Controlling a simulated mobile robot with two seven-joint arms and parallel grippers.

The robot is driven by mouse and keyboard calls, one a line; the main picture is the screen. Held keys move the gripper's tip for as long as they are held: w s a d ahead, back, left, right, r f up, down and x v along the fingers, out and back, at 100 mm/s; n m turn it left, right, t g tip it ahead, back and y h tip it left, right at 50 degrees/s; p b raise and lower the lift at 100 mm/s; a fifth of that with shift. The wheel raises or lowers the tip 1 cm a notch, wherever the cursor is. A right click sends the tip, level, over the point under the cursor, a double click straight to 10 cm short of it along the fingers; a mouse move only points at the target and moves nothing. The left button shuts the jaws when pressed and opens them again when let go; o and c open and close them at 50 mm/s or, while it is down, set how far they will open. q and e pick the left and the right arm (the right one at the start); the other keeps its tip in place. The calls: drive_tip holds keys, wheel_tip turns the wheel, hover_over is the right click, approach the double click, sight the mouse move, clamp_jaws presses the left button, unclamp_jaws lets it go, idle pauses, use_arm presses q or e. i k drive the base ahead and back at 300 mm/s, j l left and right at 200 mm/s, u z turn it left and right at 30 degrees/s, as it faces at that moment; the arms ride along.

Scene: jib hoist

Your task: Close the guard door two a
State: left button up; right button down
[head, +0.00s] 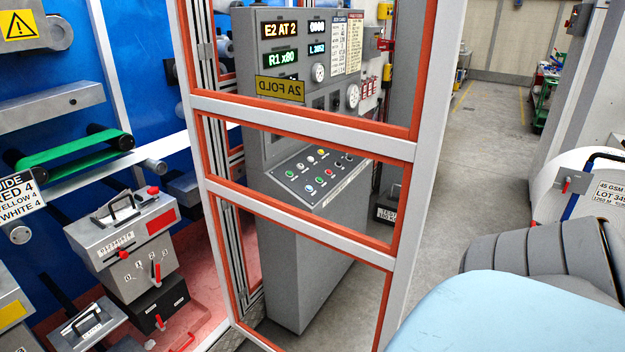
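The guard door (300,118), a tall grey frame with orange-red inner trim and clear panels, stands in the middle of the head view. It stands out from the machine on the left, across my view of a grey control console. A yellow sign (280,88) on it reads "2A FOLD" in mirror writing, so I see its back. The door's left side is by upright grey profiles (208,60); its right edge stands free over the aisle. Its top and lower right corner are out of view or hidden. Neither of my grippers shows.
The control console (310,270), with lit displays and buttons, stands behind the door. Grey boxes with handles and levers (135,245) and a green belt (75,148) are at left. A large labelled roll (575,175) is at right. Open floor (490,130) extends behind.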

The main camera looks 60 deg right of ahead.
sight(417, 148)
drive_tip(key=k+l+u, duration=0.15)
drive_tip(key=k+l, duration=0.75)
drive_tip(key=l, duration=0.2)
drive_tip(key=k+l+u, duration=0.1)
drive_tip(key=l, duration=0.25)
drive_tip(key=k+l+u, duration=0.1)
drive_tip(key=k+l, duration=0.25)
drive_tip(key=l, duration=0.45)
drive_tip(key=l+u, duration=0.1)
drive_tip(key=l, duration=0.5)
drive_tip(key=i+l+u, duration=0.1)
drive_tip(key=l, duration=1)
